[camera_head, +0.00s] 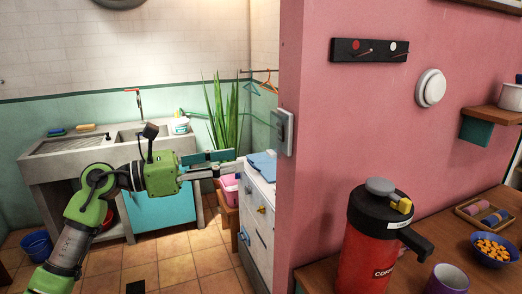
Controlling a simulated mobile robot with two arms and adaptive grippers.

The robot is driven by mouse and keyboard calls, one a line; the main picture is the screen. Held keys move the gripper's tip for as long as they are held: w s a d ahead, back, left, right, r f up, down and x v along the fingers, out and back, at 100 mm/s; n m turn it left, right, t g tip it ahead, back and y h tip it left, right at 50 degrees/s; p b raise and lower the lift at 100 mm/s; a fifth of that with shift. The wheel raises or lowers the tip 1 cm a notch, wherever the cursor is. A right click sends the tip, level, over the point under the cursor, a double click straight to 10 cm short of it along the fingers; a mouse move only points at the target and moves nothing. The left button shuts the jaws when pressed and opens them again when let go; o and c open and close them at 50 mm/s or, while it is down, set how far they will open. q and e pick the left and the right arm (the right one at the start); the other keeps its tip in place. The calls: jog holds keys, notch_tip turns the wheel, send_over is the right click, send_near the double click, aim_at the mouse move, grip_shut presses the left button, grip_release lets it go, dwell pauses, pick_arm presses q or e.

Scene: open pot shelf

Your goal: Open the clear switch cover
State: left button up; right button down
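A grey switch plate with a clear-looking cover (283,131) is fixed to the narrow end of the pink wall, upright. It looks closed against the plate, though it is too small to be sure. My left gripper (237,161) reaches in from the left, with its fingers pointing right. The fingers are apart with nothing seen between them. The gripper is left of and below the switch, not touching it. My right gripper is not in view.
The pink wall's edge (291,220) stands right of my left gripper. A white cabinet (258,222) with a blue cloth (263,164) is just beyond the fingers. A red coffee flask (370,248) stands on the wooden counter at right. A sink (70,158) is behind the arm.

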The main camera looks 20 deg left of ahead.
aim_at(268, 154)
pick_arm(q)
jog(key=p+x, duration=0.2)
jog(key=x, duration=0.4)
jog(key=shift+w+d+r, duration=0.15)
jog(key=shift+w+d, duration=0.05)
jog(key=shift+d, duration=0.1)
jog(key=shift+x, duration=0.8)
grip_shut()
